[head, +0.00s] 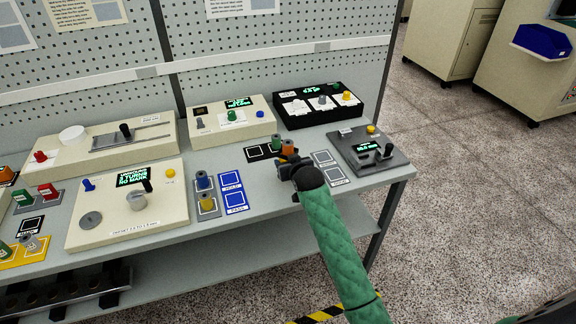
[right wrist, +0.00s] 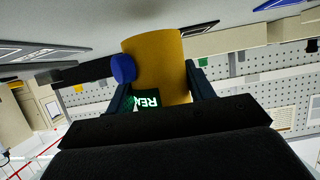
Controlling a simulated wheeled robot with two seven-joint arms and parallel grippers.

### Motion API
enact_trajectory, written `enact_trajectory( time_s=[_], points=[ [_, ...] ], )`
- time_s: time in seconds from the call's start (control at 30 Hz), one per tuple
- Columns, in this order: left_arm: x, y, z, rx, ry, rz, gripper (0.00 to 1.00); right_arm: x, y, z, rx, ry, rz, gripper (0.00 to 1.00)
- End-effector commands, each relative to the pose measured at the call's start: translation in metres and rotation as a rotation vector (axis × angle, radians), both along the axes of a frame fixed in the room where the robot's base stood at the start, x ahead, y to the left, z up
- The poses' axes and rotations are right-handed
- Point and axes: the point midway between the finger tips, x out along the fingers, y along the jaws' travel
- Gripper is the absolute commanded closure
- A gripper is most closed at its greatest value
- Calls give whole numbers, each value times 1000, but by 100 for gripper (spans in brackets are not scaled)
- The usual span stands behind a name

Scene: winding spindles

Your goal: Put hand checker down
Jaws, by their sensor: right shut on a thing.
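The hand checker is an orange-yellow cylinder (right wrist: 155,62) with a blue knob on its side and a lit green-on-black display. In the right wrist view it stands between the two fingers of my right gripper (right wrist: 158,90), which is shut on it. In the head view my right gripper (head: 288,161) is over the right part of the bench, with the orange checker (head: 288,147) just beyond its fingers. A black mat with a white square outline (head: 254,154) lies beside it. I cannot tell whether the checker touches the surface. My left gripper is not in view.
A grey device with a display (head: 366,152) is to the right, and a black box with knobs (head: 318,106) behind.

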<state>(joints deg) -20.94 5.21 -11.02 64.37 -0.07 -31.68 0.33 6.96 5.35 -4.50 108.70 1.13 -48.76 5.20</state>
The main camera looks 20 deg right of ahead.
Motion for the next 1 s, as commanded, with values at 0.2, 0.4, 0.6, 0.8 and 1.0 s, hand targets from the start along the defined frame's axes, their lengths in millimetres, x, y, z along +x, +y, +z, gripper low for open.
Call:
enact_trajectory(
  time_s=[0.2,0.4,0.6,0.8,1.0],
  points=[
    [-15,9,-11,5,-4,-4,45,0,0,-19,0,1,0,100],
    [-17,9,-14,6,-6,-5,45,0,0,-23,0,-1,0,100],
    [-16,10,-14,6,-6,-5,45,0,0,-24,0,-1,0,100],
    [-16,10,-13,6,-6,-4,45,0,0,-26,0,0,0,25],
    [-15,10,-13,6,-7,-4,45,0,0,-26,0,0,0,25]
  ],
)
